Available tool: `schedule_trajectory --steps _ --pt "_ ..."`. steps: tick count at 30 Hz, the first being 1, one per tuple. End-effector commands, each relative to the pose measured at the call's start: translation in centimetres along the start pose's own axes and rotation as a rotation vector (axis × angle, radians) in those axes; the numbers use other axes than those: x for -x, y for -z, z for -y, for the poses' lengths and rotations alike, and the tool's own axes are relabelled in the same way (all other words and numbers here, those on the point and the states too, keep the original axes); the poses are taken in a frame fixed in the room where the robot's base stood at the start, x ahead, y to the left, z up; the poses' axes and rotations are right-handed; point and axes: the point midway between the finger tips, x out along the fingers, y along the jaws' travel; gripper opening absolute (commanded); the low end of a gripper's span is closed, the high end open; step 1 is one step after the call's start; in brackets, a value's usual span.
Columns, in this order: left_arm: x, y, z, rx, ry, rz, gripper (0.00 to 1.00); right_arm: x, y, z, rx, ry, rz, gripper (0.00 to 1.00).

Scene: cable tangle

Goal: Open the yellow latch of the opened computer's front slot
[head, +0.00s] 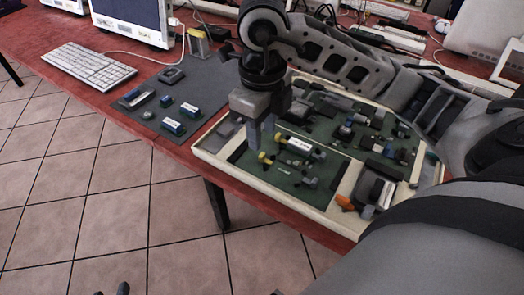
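The opened computer (206,153) is a shallow cream tray with a green board (254,172), on the table's right half. Two slots lie on the board's near part. The front slot (287,169) has a small yellow latch (265,157) at its left end. The slot behind holds a white-labelled piece (300,146) with yellow at its ends. My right gripper (254,143) points down just above and left of the latches. Whether it touches one, and its finger gap, cannot be told. Small dark tips at the bottom edge may be my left gripper (112,290).
A grey mat (150,92) with several small parts lies left of the computer. Behind are a white keyboard (88,66) and monitors. An orange piece (344,202) and a dark metal block (374,190) sit in the tray's near right corner. Tiled floor shows in front.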

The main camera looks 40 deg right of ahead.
Motion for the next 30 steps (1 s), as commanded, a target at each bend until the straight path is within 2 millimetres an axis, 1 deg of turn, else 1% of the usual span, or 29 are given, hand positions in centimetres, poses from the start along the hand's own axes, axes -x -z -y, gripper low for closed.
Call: schedule_trajectory --steps 1,3,6,9,14,21,22,23,24,25,26,30 --pt "-0.2 -0.4 0.0 -0.002 -0.001 -0.003 0.36 -1.5 0.1 -0.1 -0.001 -0.004 -0.004 0.36" --pt "-0.1 -0.3 0.0 -0.005 -0.003 -0.007 0.36 -2.7 0.1 0.0 -0.001 -0.002 -0.005 0.36" --pt "-0.1 -0.2 -0.1 -0.007 -0.004 -0.011 0.36 -4.1 0.1 0.0 0.0 -0.002 -0.003 0.36" --pt "-0.1 -0.3 -0.1 -0.008 -0.005 -0.009 0.36 -5.0 0.0 0.0 -0.001 -0.001 -0.002 0.36" --pt "-0.1 -0.5 -0.1 -0.009 -0.006 -0.007 0.36 -5.7 0.0 0.0 0.0 0.0 0.0 0.36" --pt "-0.1 -0.5 -0.1 -0.01 -0.007 -0.006 0.36 -5.8 0.0 0.0 0.001 0.0 0.0 0.36" --pt "-0.1 -0.5 -0.1 -0.01 -0.007 -0.006 0.36 -5.8 0.0 0.0 0.001 0.0 0.0 0.34" --pt "-0.1 -0.5 -0.1 -0.01 -0.007 -0.006 0.36 -5.8 0.0 0.0 0.001 0.0 0.0 0.25" --pt "-0.1 -0.5 -0.1 -0.01 -0.007 -0.006 0.36 -5.8 0.0 0.0 0.001 0.0 0.0 0.14" --pt "-0.1 -0.5 -0.1 -0.01 -0.007 -0.006 0.36 -5.8 0.0 0.0 0.0 0.0 0.0 0.06" --pt "-0.1 -0.5 -0.1 -0.01 -0.007 -0.006 0.36 -5.8 0.0 0.0 0.0 0.0 0.0 0.0" --pt "-0.1 -0.5 -0.1 -0.01 -0.007 -0.005 0.36 -5.8 0.0 0.0 0.0 0.0 0.0 0.0"
